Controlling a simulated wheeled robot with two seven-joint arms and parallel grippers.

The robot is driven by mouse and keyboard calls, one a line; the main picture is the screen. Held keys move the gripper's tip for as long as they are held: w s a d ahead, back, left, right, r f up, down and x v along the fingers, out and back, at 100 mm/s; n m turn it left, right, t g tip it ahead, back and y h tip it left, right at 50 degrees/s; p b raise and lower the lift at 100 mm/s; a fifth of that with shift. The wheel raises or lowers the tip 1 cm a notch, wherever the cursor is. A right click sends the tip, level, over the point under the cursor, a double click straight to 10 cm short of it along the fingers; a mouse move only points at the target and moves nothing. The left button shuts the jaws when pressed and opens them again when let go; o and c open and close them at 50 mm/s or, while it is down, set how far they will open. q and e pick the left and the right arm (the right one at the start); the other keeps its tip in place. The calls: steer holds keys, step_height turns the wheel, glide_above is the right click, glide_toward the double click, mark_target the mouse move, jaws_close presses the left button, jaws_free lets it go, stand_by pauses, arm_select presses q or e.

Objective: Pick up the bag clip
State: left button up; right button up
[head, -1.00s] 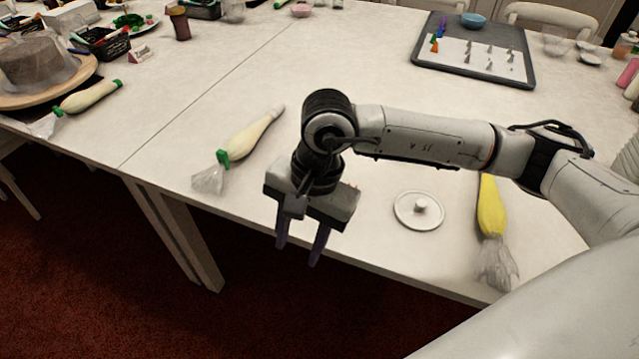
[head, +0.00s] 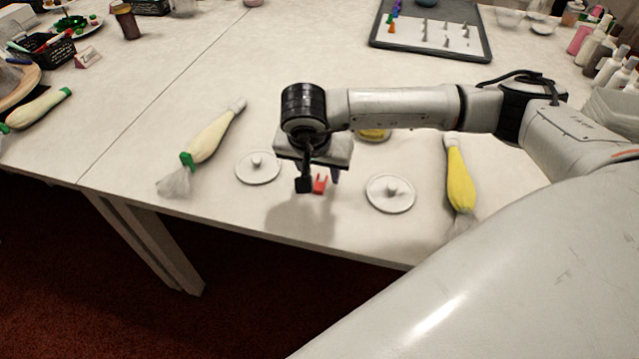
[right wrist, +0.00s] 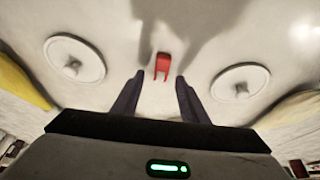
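The bag clip, a small red piece with two prongs (head: 320,184), lies on the white table between two white discs with knobs. It also shows in the right wrist view (right wrist: 161,66), just beyond and between the fingertips. My right gripper (head: 319,180) is above the table close to the clip, pointing down. In the right wrist view its two dark fingers (right wrist: 157,84) are spread apart with nothing between them. The fingers partly cover the table around the clip in the head view. My left gripper is not in view.
The white knobbed discs lie left (head: 258,168) and right (head: 390,194) of the clip. A cream piping bag (head: 212,137) lies further left and a yellow one (head: 460,182) further right. A dark tray (head: 378,38) with nozzles is at the back. The table's front edge is near.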

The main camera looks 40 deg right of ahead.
steer(key=shift+x, duration=0.75)
steer(key=c, duration=0.9)
steer(key=shift+a+r+p, duration=0.1)
steer(key=shift+r+p, duration=1.3)
steer(key=shift+r, duration=6.15)
